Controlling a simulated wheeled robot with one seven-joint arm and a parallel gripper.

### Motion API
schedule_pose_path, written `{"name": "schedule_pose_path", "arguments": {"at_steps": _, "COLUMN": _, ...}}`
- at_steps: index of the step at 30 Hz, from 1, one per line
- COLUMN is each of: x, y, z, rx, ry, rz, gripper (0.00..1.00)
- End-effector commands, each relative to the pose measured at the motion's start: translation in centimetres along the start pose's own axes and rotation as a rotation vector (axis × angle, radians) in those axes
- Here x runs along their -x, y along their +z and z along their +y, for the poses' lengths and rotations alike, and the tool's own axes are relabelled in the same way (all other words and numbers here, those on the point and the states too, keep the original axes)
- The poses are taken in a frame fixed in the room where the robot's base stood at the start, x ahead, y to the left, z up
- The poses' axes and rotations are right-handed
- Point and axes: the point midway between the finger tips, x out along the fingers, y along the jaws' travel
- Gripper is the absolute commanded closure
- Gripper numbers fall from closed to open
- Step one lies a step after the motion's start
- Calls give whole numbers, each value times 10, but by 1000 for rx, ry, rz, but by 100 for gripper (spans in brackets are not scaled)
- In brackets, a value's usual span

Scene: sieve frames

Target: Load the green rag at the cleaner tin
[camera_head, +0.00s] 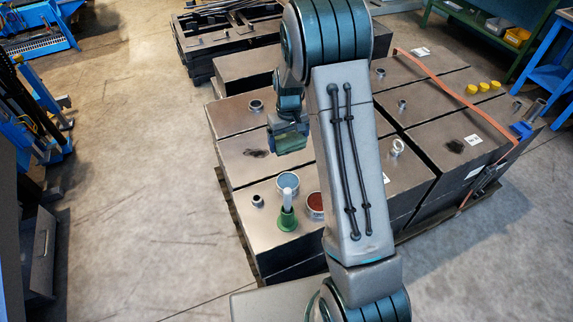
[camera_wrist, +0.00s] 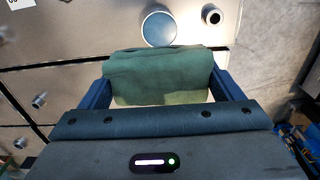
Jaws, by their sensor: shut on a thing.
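My gripper (camera_wrist: 162,82) is shut on the green rag (camera_wrist: 158,68), which spans the gap between its blue fingers in the wrist view. In the head view my gripper (camera_head: 288,143) is over the left metal blocks, beyond the tins. A round tin with pale blue contents (camera_head: 288,183) stands on the near left block; it also shows in the wrist view (camera_wrist: 158,27), just past the rag's edge. A tin with red-brown contents (camera_head: 314,204) stands beside it, partly behind my arm. I cannot read which is the cleaner tin.
A green holder with a pale upright piece (camera_head: 287,216) stands near the tins. Metal blocks (camera_head: 245,175) have short studs and a ring bolt (camera_head: 397,147). Dark smudges (camera_head: 256,152) mark some tops. An orange strap (camera_head: 440,82) crosses the right blocks. The left floor (camera_head: 130,180) is clear.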

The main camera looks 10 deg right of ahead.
Motion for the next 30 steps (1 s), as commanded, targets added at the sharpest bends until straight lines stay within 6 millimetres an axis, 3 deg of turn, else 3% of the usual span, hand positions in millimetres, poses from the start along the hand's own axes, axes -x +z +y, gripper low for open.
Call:
{"name": "schedule_pose_path", "arguments": {"at_steps": 1, "x": -31, "y": 1, "z": 0, "rx": 0, "ry": -1, "rz": -5, "gripper": 32}}
{"name": "schedule_pose_path", "arguments": {"at_steps": 3, "x": -57, "y": 1, "z": 0, "rx": 0, "ry": -1, "rz": -5, "gripper": 32}}
{"name": "schedule_pose_path", "arguments": {"at_steps": 9, "x": -106, "y": 2, "z": 0, "rx": 0, "ry": 1, "rz": -2, "gripper": 32}}
{"name": "schedule_pose_path", "arguments": {"at_steps": 20, "x": -127, "y": 2, "z": 0, "rx": -1, "ry": 2, "rz": 0, "gripper": 32}}
{"name": "schedule_pose_path", "arguments": {"at_steps": 30, "x": -161, "y": 2, "z": 0, "rx": 0, "ry": 2, "rz": -2, "gripper": 32}}
